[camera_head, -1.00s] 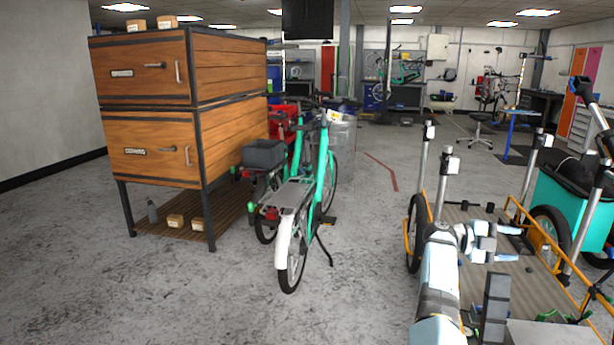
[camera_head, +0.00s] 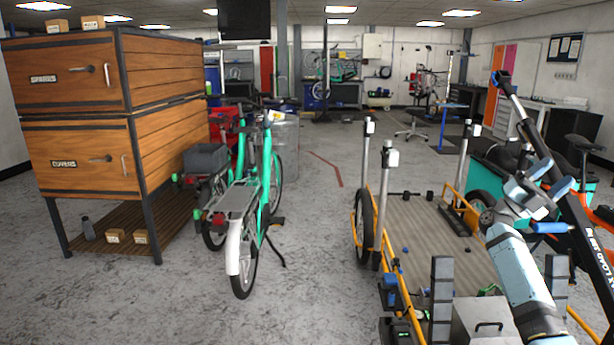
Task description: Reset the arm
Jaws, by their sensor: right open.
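My right arm comes in from the bottom right, and its gripper (camera_head: 548,177) is raised over the right side of the cargo bike's platform (camera_head: 415,225). Its jaws are open and I see nothing between them. The gripper overlaps a black bar (camera_head: 578,220) in the picture; I cannot tell whether they touch. My left gripper is not in view.
The cargo bike has upright posts (camera_head: 383,200) and orange rails. Grey blocks (camera_head: 440,300) and a metal box (camera_head: 487,318) are at its near end. A green bicycle (camera_head: 264,190) and a wooden locker (camera_head: 85,160) stand left. Floor between is clear.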

